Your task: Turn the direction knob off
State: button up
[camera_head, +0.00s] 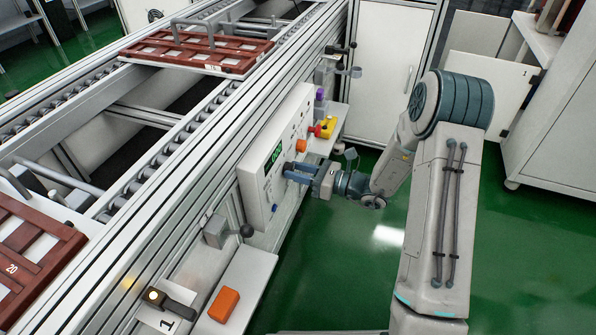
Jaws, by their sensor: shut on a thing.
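The white control panel (257,193) is fixed to the side of the conveyor frame, with a small green-lit display (274,158) on its face. My gripper (289,171) reaches in from the right and meets the panel just below and right of the display. Its blue fingers are shut on a small part at the panel face, at what looks like the direction knob. The fingers hide that part, so its turned position cannot be seen. Other small controls on the panel are too small to read.
An orange block (223,305) lies on the near shelf. Red-brown trays (198,52) sit on the conveyor. A white cabinet (390,75) stands behind; green floor (345,270) is clear below.

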jog(key=shift+f+n, duration=0.1)
jog(key=shift+n, duration=0.2)
jog(key=shift+n+b, duration=2.15)
jog(key=shift+n, duration=1.85)
jog(key=o, duration=1)
jog(key=p+v, duration=0.3)
jog(key=v, duration=1.1)
jog(key=shift+p, duration=0.35)
jog(key=shift+a, duration=0.1)
